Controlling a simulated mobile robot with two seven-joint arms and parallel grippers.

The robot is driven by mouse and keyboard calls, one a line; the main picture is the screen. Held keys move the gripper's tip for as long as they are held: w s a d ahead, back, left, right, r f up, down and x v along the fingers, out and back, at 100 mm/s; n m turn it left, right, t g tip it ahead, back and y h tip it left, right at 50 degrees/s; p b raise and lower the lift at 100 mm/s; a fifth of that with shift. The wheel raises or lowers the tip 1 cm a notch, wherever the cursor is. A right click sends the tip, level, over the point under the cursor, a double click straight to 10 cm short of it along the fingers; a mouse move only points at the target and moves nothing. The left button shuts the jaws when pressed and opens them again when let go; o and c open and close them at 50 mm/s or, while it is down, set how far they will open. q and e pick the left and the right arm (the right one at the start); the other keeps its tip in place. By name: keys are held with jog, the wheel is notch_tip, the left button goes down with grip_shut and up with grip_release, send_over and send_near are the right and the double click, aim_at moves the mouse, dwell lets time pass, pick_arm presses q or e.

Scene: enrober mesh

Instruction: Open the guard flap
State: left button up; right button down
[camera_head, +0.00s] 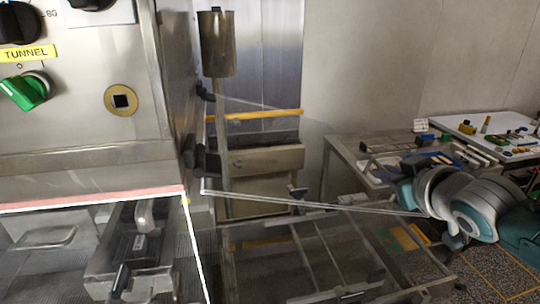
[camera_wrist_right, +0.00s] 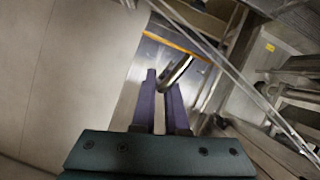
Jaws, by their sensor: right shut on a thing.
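The guard flap (camera_head: 310,203) is a clear panel with pale edges. In the head view it stands out from the machine's side, from dark hinges (camera_head: 206,162) rightward to my right arm. Its edge also appears to cross the wrist view (camera_wrist_right: 235,75) diagonally. My right gripper (camera_wrist_right: 165,92) has purple fingers closed around a short metal bar (camera_wrist_right: 178,72), which looks like the flap's handle. In the head view my right arm reaches the flap's outer end from the right, but its fingertips are hard to pick out. My left gripper is not in view.
The steel machine (camera_head: 80,110) with its green knob (camera_head: 24,92) stands at left, with a white-edged opening below. A metal frame (camera_head: 300,245) fills the lower middle. A worktable (camera_head: 345,150) and a white table (camera_head: 460,128) with small items stand at right.

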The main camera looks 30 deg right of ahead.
pick_arm(q)
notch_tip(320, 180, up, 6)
jog(key=p, duration=0.4)
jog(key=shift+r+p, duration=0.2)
jog(key=shift+p, duration=0.2)
pick_arm(e)
notch_tip(320, 180, up, 9)
jog(key=d+n+h, duration=0.1)
jog(key=n, duration=0.1)
jog(key=shift+f+h, duration=0.15)
jog(key=shift+h, duration=0.15)
jog(key=c, duration=0.9)
grip_release()
jog(key=shift+s+f, duration=0.1)
jog(key=shift+f, duration=0.05)
jog(key=shift+c, duration=0.2)
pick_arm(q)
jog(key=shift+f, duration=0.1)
pick_arm(e)
jog(key=shift+a, duration=0.1)
pick_arm(q)
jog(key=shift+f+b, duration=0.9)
jog(key=shift+b, duration=0.05)
pick_arm(e)
jog(key=v, duration=1)
